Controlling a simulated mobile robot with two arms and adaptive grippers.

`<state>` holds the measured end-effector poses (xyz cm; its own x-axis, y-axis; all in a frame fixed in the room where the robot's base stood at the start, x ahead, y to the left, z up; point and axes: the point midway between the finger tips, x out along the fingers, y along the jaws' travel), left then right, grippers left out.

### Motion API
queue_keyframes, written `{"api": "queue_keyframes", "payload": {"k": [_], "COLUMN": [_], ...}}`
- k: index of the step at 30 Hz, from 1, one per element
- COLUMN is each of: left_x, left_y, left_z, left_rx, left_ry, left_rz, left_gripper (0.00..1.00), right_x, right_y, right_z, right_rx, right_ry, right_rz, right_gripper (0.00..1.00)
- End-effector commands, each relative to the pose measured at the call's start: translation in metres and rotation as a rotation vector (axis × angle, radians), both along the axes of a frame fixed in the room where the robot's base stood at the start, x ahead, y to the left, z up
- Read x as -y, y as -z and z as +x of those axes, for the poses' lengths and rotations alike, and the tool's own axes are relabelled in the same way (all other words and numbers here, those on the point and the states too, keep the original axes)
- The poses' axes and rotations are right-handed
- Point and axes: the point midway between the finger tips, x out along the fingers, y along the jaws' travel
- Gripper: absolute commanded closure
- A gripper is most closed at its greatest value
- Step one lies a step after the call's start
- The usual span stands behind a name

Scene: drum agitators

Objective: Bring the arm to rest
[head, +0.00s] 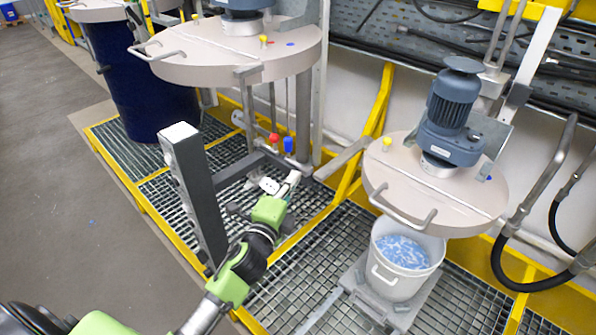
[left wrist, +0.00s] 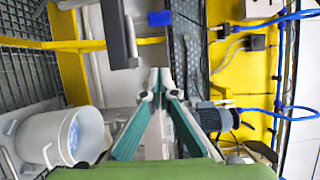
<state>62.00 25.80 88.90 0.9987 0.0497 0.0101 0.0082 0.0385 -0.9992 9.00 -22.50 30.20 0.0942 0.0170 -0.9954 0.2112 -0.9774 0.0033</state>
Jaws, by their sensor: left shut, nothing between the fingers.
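My left arm, with green and black links, reaches in from the lower left of the head view. Its gripper (head: 292,180) is in the air over the grating, between the dark post and the right agitator. In the left wrist view the gripper's two fingers (left wrist: 160,84) come together at the tips with nothing held between them. My right gripper is in neither view.
A dark upright post (head: 196,195) stands just left of my arm. A white bucket (head: 395,278) with blue-white contents sits under the right agitator lid (head: 430,185); it also shows in the left wrist view (left wrist: 45,138). A blue drum (head: 150,85) stands back left. Grey floor (head: 60,190) is open at left.

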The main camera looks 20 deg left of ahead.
Motion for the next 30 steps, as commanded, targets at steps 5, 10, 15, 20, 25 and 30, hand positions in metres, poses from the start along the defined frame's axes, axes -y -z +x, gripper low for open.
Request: {"api": "queue_keyframes", "payload": {"k": [5,10,15,20,25,30], "left_x": [0.000,0.000,0.000,0.000,0.000,0.000], "left_y": [0.000,0.000,0.000,0.000,0.025,0.125], "left_z": [-0.012,-0.014,-0.013,-0.013,-0.014,-0.027], "left_rx": [0.000,0.000,0.000,0.000,-0.045,-0.224], "left_ry": [-0.001,-0.001,-0.001,-0.001,-0.001,-0.022], "left_rz": [0.001,0.001,0.001,0.001,-0.036,-0.198], "left_gripper": [1.00,1.00,1.00,1.00,1.00,1.00], "right_x": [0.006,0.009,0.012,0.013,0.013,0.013], "right_y": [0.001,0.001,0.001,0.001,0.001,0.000], "right_z": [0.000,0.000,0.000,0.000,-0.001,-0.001], "right_rx": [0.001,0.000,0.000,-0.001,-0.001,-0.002], "right_ry": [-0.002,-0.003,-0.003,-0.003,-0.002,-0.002], "right_rz": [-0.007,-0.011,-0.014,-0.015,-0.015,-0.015], "right_gripper": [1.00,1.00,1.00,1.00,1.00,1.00]}}
